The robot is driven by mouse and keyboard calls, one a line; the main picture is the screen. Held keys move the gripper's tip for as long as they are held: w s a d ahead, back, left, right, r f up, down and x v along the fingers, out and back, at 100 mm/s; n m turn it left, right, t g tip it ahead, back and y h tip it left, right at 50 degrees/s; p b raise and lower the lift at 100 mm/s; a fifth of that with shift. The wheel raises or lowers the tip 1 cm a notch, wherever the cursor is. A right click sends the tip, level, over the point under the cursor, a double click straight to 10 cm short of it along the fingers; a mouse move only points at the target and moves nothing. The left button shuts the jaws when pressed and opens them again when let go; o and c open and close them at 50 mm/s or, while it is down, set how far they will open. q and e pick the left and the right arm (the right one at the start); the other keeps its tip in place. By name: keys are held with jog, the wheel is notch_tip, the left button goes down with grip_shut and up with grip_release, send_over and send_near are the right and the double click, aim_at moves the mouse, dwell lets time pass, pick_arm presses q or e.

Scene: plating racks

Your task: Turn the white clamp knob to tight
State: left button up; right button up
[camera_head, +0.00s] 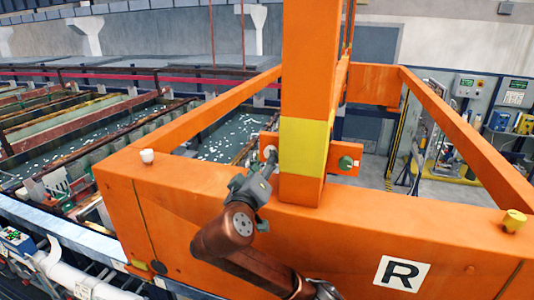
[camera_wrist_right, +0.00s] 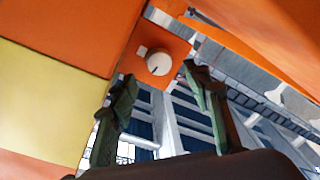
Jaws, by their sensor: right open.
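The white clamp knob (camera_wrist_right: 158,62) sits on a small orange plate beside the yellow-banded post. A dark pointer line on its face points down and slightly left, and a small white mark lies on the plate at its upper left. In the head view the knob (camera_head: 270,151) shows just left of the post, partly behind my right gripper (camera_head: 266,170). In the right wrist view my right gripper (camera_wrist_right: 158,92) is open, its two green-grey fingers apart and empty. The knob appears beyond the fingertips, between them; no contact shows. My left gripper is out of view.
A green knob (camera_head: 346,163) is on the plate right of the post (camera_head: 304,145). A white cap (camera_head: 147,156) and a yellow cap (camera_head: 514,219) stand on the orange frame (camera_head: 330,235). Tanks of greenish liquid (camera_head: 80,140) lie behind at left.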

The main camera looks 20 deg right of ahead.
jog(key=p+x, duration=0.1)
jog(key=x, duration=0.3)
jog(key=shift+d+r, duration=0.1)
jog(key=shift+w+d+p, duration=0.15)
jog(key=shift+w+p, duration=0.2)
jog(key=c, duration=1.2)
